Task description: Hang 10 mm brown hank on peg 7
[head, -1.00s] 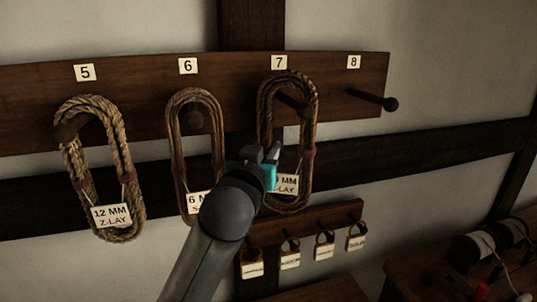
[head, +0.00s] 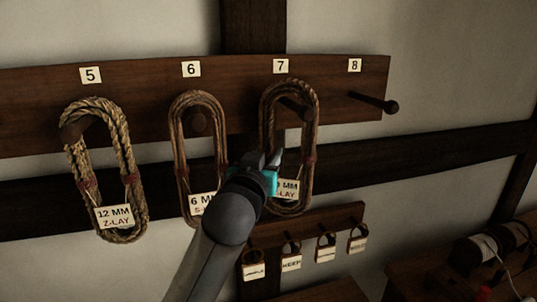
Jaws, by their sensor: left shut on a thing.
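The peg shows inside the hank's loop, and the top of the loop is a little above the peg, with a gap between. I cannot tell how far along the peg the loop is. My left gripper (head: 269,158) is shut on the hank's left strand, about halfway down. My left arm hides part of the tag. My right gripper is not in view.
A 12 MM Z-LAY hank (head: 123,150) hangs on peg 5, and a 6 MM hank (head: 178,150) on peg 6, close left of my gripper. Peg 8 (head: 388,105) is bare. A lower rail (head: 340,219) carries several small tags. A bench with spools (head: 475,250) stands at right.

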